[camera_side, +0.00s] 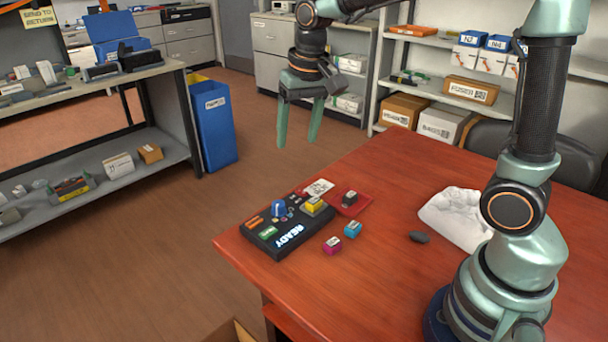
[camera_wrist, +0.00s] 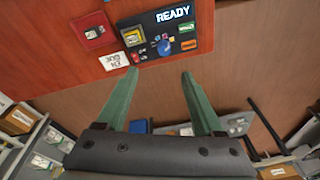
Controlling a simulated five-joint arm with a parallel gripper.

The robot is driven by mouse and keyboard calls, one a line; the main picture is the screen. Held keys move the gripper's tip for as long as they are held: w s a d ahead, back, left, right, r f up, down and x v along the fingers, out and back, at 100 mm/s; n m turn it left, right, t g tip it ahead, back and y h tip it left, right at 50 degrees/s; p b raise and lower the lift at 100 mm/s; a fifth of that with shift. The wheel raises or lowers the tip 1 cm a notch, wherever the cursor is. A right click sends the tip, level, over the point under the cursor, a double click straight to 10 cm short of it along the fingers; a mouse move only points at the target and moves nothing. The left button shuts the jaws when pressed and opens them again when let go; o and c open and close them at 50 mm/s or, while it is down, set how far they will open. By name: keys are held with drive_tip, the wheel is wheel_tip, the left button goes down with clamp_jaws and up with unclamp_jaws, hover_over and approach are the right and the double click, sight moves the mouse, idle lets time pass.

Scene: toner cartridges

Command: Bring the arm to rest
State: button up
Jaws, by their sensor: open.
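My gripper (camera_side: 297,142) is open and empty, raised in the air beyond the far left edge of the table. Its two green fingers also show spread apart in the wrist view (camera_wrist: 160,74). A black panel (camera_side: 291,240) with a lit READY sign lies on the red-brown table (camera_side: 350,290); it also shows in the wrist view (camera_wrist: 155,52). A yellow cartridge (camera_side: 314,205) sits in the panel, beside a blue knob (camera_side: 278,208). A black cartridge (camera_side: 350,197) stands on a red tray (camera_side: 361,206). A cyan cartridge (camera_side: 353,230) and a magenta cartridge (camera_side: 332,245) stand on the table.
A white card (camera_side: 318,188) lies near the panel. A dark oval object (camera_side: 419,237) and a crumpled white thing (camera_side: 456,217) lie to the right. A blue bin (camera_side: 211,120) and shelves (camera_side: 95,180) stand left. Boxes fill the rear shelves (camera_side: 440,92). The air around my gripper is clear.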

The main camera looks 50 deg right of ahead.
drive_tip(key=s+r+n+t, duration=0.1)
drive_tip(key=s+n+t, duration=0.2)
drive_tip(key=s, duration=0.9)
drive_tip(key=shift+s+d+r+n+t, duration=0.3)
drive_tip(key=shift+d+r+n, duration=0.1)
drive_tip(key=shift+d+n, duration=0.1)
